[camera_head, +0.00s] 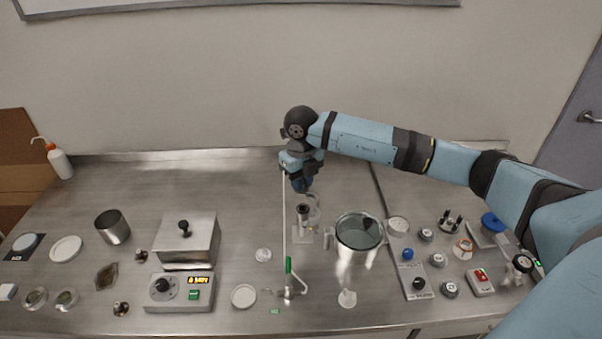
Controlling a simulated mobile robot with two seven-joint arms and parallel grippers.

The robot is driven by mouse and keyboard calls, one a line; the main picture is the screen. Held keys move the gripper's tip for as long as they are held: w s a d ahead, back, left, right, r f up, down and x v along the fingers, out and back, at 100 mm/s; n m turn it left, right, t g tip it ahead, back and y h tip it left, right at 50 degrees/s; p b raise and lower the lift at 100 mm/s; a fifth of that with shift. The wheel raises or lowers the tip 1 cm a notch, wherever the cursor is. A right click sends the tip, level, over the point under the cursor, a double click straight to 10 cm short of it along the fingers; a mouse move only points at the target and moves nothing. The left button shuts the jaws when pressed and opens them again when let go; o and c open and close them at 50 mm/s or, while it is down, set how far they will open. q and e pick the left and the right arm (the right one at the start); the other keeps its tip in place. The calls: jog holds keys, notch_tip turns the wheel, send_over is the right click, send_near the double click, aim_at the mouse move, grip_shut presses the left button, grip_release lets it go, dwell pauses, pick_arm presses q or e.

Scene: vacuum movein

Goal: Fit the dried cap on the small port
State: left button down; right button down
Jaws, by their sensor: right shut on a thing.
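My right gripper (301,169) reaches in from the right and points down over the back middle of the bench. It is shut on a small dark blue piece (302,185), which looks like the cap; the fingers partly hide it. Just below it stands a small upright fitting with a dark top (304,210), which may be the small port. A clear round part (314,203) is beside it. The cap appears above the fitting, but I cannot tell whether they touch. My left gripper is not in view.
A thin upright rod on a stand (287,292) rises close left of the gripper. A large clear-topped metal vessel (358,262) is right of the fitting. A lidded metal box (186,241) and a control unit (180,291) stand left.

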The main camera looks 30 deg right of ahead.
aim_at(303, 210)
jog(key=shift+d+f+m, duration=0.1)
jog(key=shift+d+m, duration=0.2)
jog(key=shift+d, duration=0.1)
jog(key=shift+a+f+b, duration=0.1)
jog(key=shift+f+b, duration=0.3)
jog(key=shift+f, duration=0.25)
notch_tip(303, 210, down, 3)
jog(key=shift+f+b, duration=0.15)
jog(key=shift+b, duration=0.7)
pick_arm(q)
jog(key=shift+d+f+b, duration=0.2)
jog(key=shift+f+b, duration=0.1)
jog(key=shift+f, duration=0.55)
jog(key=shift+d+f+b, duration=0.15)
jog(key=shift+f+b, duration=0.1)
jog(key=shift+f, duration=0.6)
pick_arm(e)
jog(key=shift+w+f, duration=0.1)
jog(key=shift+f, duration=0.65)
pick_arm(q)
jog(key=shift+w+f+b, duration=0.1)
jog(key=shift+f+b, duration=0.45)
pick_arm(e)
jog(key=shift+f, duration=0.6)
jog(key=c, duration=0.9)
grip_release()
jog(key=shift+r, duration=0.1)
jog(key=shift+c, duration=0.2)
